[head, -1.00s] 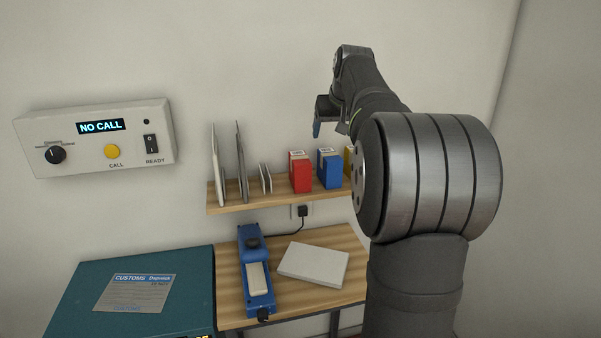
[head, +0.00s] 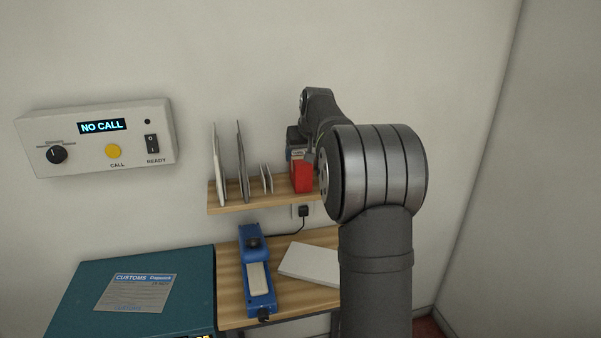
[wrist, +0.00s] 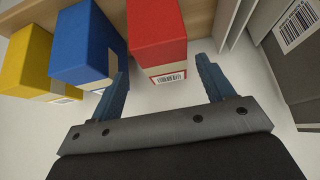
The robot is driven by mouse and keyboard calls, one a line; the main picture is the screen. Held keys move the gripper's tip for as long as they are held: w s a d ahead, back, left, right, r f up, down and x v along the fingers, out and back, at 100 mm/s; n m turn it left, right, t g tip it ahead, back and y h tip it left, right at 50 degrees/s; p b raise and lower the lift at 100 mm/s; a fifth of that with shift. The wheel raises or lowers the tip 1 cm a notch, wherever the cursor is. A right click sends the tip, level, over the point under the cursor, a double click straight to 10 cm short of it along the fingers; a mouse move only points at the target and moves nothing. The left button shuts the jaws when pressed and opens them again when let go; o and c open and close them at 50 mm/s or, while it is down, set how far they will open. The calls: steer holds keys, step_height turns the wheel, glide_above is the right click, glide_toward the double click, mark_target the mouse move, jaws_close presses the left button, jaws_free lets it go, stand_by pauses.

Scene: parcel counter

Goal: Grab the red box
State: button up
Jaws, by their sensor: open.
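The red box (head: 301,182) stands on the wooden shelf, partly hidden behind my gripper in the head view. In the wrist view the red box (wrist: 157,38) is at the top middle, with a barcode label on its near edge. My gripper (wrist: 164,80) is open and empty. Its blue fingers point toward the red box, one near the box's left side by the blue box and one to the right of the box. The fingers appear short of the box's far part; I cannot tell whether they touch it.
A blue box (wrist: 86,45) and a yellow box (wrist: 32,62) stand beside the red one. Grey upright envelopes (wrist: 285,45) are on its other side. The shelf (head: 228,202) is above a table with a blue device (head: 256,272) and a pale parcel (head: 311,264).

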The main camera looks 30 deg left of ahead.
mark_target(301, 157)
steer(key=x, duration=0.5)
steer(key=shift+a, duration=0.3)
steer(key=c, duration=1.2)
